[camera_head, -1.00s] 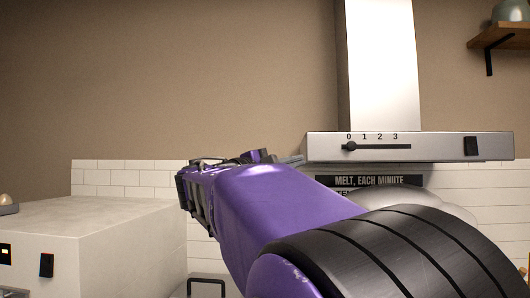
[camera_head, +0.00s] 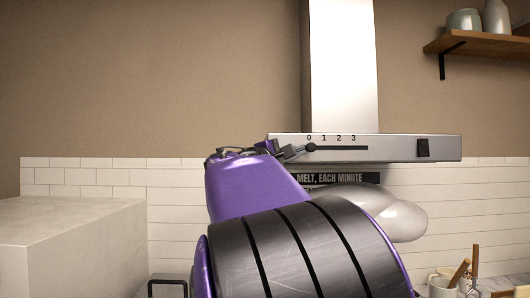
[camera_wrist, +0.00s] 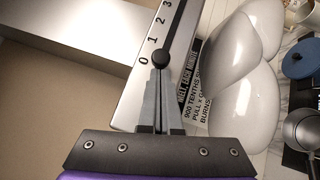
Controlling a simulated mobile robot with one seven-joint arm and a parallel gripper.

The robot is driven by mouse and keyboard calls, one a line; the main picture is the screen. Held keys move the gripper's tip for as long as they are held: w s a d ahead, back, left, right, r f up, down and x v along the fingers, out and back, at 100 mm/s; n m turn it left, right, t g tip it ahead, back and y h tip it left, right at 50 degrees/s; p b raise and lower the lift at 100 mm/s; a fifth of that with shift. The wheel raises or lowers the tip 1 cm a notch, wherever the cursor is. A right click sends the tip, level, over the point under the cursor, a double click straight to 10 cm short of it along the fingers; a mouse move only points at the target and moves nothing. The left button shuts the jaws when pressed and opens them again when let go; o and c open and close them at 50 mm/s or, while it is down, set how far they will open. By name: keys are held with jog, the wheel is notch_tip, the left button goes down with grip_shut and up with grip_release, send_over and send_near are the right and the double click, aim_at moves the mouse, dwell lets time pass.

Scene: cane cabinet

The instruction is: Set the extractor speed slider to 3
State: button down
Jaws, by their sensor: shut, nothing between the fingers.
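The extractor hood (camera_head: 385,148) has a front panel with a slot marked 0, 1, 2, 3 from left to right. The black round slider knob (camera_head: 311,147) is at the left end of the slot, by the 0. The knob also shows in the wrist view (camera_wrist: 160,58), at the 0 end of the slot. My gripper (camera_head: 298,152) is just left of the knob in the head view. In the wrist view its shut fingers (camera_wrist: 160,76) reach up to the knob, with nothing between them. I cannot tell whether the tips touch the knob.
A black switch (camera_head: 423,148) is at the right of the hood panel. A black sign (camera_head: 345,178) and pale rounded shapes (camera_head: 402,218) are below the hood. A wooden shelf (camera_head: 480,40) with pots is at the upper right. A pale counter block (camera_head: 70,245) is at the left.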

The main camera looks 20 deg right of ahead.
jog(key=s+d+b, duration=0.1)
jog(key=d, duration=0.2)
jog(key=s+d+b, duration=0.1)
jog(key=d+b, duration=0.1)
jog(key=d, duration=0.2)
jog(key=s+d+b, duration=0.1)
jog(key=d, duration=0.3)
jog(key=shift+s+d+f+b, duration=0.15)
jog(key=shift+d+b, duration=0.05)
jog(key=shift+b, duration=0.2)
jog(key=shift+s+d+r, duration=0.15)
jog(key=shift+d+r, duration=0.05)
jog(key=shift+d, duration=0.15)
